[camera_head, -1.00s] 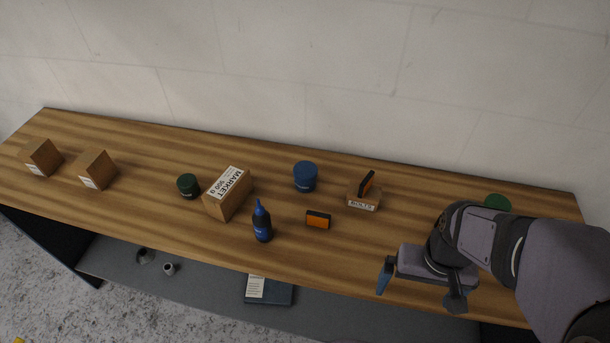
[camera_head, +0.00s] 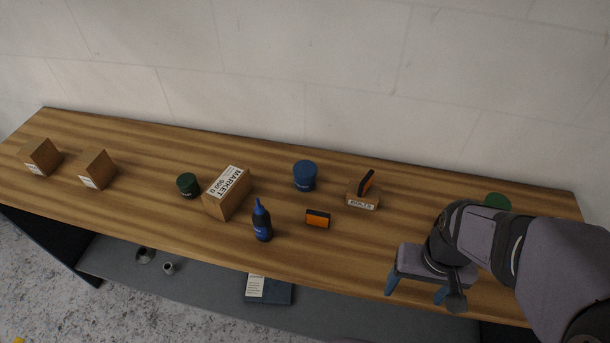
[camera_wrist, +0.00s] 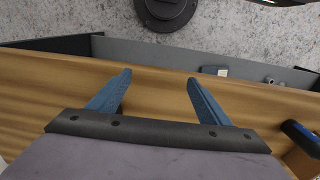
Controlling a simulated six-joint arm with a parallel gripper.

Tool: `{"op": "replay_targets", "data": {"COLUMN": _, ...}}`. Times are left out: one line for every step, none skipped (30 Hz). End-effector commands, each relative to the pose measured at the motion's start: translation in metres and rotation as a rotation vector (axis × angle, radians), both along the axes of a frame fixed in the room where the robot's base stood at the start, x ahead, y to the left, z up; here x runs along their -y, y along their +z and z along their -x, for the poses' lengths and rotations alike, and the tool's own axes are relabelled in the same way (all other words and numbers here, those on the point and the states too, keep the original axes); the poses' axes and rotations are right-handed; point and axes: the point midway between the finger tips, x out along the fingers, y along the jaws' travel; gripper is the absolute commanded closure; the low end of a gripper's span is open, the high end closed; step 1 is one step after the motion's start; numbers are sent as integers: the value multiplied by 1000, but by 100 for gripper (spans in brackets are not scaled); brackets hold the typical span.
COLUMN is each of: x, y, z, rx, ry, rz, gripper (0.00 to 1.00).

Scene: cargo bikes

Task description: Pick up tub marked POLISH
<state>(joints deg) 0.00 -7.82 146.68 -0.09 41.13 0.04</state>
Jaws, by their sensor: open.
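My gripper (camera_head: 416,288) is open and empty over the front right part of the bench; in the wrist view its two blue fingers (camera_wrist: 158,90) stand apart with only wood and floor beyond. Three tubs stand on the bench in the head view: a blue tub (camera_head: 305,176) at the middle back, a small dark green tub (camera_head: 187,185) left of the brown box, and a green-topped tub (camera_head: 497,201) at the far right, partly hidden behind my arm. The tub labels are too small to read, so I cannot tell which says POLISH.
The wooden bench (camera_head: 350,265) also holds a MARKET box (camera_head: 227,194), a blue bottle (camera_head: 261,221), an orange-black block (camera_head: 318,219) and a BOLTS box (camera_head: 362,199) with an orange-black item on it. Two brown boxes (camera_head: 42,157) (camera_head: 97,169) stand at the left. A lower shelf (camera_head: 210,288) runs below.

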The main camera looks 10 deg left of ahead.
Motion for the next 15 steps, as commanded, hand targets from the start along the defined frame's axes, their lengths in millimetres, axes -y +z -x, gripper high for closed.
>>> {"op": "replay_targets", "data": {"x": 0, "y": 0, "z": 0, "rx": 0, "ry": 0, "rz": 0, "gripper": 29}}
{"op": "replay_targets", "data": {"x": 0, "y": 0, "z": 0, "rx": 0, "ry": 0, "rz": 0, "gripper": 29}}
{"op": "replay_targets", "data": {"x": 0, "y": 1, "z": -1, "rx": 1, "ry": 1, "rz": 0, "gripper": 29}}
{"op": "replay_targets", "data": {"x": -1, "y": 1, "z": -3, "rx": 2, "ry": 3, "rz": 0, "gripper": 29}}
{"op": "replay_targets", "data": {"x": -1, "y": 2, "z": -5, "rx": 5, "ry": 6, "rz": -1, "gripper": 29}}
{"op": "replay_targets", "data": {"x": -3, "y": 4, "z": -10, "rx": 8, "ry": 12, "rz": -1, "gripper": 29}}
{"op": "replay_targets", "data": {"x": -4, "y": 7, "z": -15, "rx": 13, "ry": 17, "rz": -2, "gripper": 29}}
{"op": "replay_targets", "data": {"x": -6, "y": 9, "z": -21, "rx": 19, "ry": 24, "rz": -3, "gripper": 29}}
{"op": "replay_targets", "data": {"x": -9, "y": 13, "z": -32, "rx": 28, "ry": 35, "rz": -4, "gripper": 29}}
{"op": "replay_targets", "data": {"x": -12, "y": 17, "z": -41, "rx": 36, "ry": 45, "rz": -6, "gripper": 29}}
{"op": "replay_targets", "data": {"x": -16, "y": 20, "z": -51, "rx": 45, "ry": 57, "rz": -8, "gripper": 29}}
{"op": "replay_targets", "data": {"x": -21, "y": 26, "z": -67, "rx": 60, "ry": 74, "rz": -11, "gripper": 29}}
{"op": "replay_targets", "data": {"x": -27, "y": 30, "z": -80, "rx": 72, "ry": 89, "rz": -13, "gripper": 29}}
{"op": "replay_targets", "data": {"x": -33, "y": 35, "z": -93, "rx": 84, "ry": 104, "rz": -16, "gripper": 29}}
{"op": "replay_targets", "data": {"x": -42, "y": 41, "z": -112, "rx": 103, "ry": 127, "rz": -20, "gripper": 29}}
